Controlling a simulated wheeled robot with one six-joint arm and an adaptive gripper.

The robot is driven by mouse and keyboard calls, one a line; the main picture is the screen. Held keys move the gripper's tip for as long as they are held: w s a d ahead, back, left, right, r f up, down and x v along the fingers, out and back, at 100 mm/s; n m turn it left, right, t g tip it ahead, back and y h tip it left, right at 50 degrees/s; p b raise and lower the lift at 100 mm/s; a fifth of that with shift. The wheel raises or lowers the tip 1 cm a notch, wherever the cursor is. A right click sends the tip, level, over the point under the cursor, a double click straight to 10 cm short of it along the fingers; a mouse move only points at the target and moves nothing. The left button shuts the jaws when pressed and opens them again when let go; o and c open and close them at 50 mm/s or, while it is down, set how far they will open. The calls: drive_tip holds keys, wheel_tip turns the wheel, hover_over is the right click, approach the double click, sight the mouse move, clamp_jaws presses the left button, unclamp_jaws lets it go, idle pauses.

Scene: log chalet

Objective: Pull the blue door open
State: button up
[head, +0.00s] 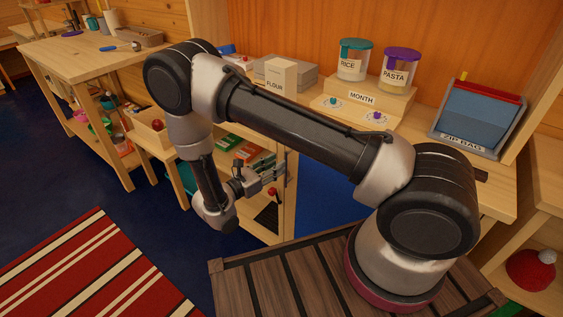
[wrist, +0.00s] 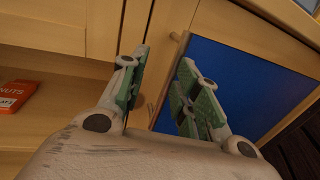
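The blue door (wrist: 250,75) is a blue panel in a pale wooden frame, on the right of the wrist view. It looks shut. In the head view its blue panel (head: 335,205) shows below the counter, partly behind my arm. A slim pale wooden bar (wrist: 182,42), seemingly the handle, runs along the door's left edge. My gripper (wrist: 163,60) is open, with one finger on each side of the bar in the picture. I cannot tell whether either finger touches it. In the head view my gripper (head: 272,178) is in front of the cabinet, left of the blue panel.
Open shelves left of the door hold boxes, including a red packet (wrist: 14,96). The counter above carries a flour box (head: 281,76), rice jar (head: 354,62), pasta jar (head: 399,72) and zip bag box (head: 468,118). Floor near the striped rug (head: 95,265) is free.

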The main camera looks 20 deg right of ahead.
drive_tip(key=shift+o, duration=0.2)
drive_tip(key=shift+x, duration=1.75)
drive_tip(key=o, duration=0.5)
drive_tip(key=shift+r, duration=0.1)
drive_tip(key=shift+a, duration=0.15)
drive_tip(key=c, duration=0.9)
drive_tip(key=shift+o, duration=0.2)
drive_tip(key=shift+w, duration=0.1)
drive_tip(key=shift+r, duration=0.1)
drive_tip(key=o, duration=0.8)
drive_tip(key=shift+c, duration=0.4)
